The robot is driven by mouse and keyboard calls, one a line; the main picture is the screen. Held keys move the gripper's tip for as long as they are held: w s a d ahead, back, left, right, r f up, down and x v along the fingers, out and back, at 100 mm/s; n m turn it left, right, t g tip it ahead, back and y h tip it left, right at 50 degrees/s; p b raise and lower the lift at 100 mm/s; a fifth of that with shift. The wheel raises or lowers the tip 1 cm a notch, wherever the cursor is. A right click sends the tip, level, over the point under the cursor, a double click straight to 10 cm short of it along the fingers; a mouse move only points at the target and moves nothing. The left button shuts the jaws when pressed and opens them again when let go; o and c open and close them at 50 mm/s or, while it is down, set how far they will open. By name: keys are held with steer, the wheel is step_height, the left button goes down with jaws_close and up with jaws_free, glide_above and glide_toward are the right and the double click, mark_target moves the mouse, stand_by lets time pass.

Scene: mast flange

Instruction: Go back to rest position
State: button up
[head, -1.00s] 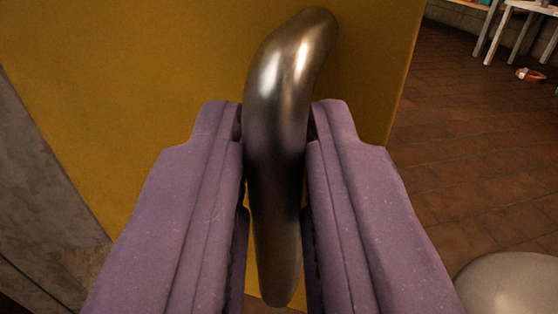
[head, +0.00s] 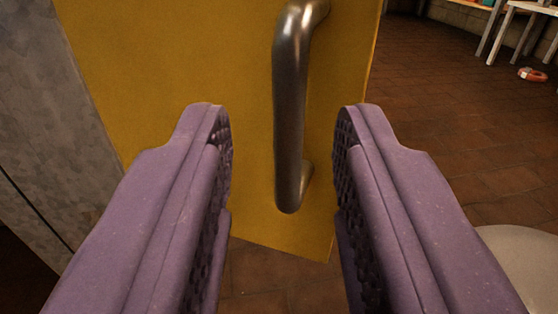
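My gripper (head: 284,125) is open, with its two purple fingers well apart and nothing held between them. A dark metal bar handle (head: 290,110) stands beyond the fingers, in the gap between them as seen from the camera. It is fixed to a yellow door or panel (head: 170,60). Neither finger appears to touch the handle. The panel's lower and right edges show, with brown floor beyond them.
A grey wall or frame (head: 40,90) is at the left. Brown tiled floor (head: 450,130) lies open to the right. A white table (head: 520,20) stands far at the upper right, with an orange-red object (head: 532,75) on the floor near it. A pale rounded shape (head: 515,262) is at the lower right.

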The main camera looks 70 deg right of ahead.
steer(key=shift+v, duration=1.25)
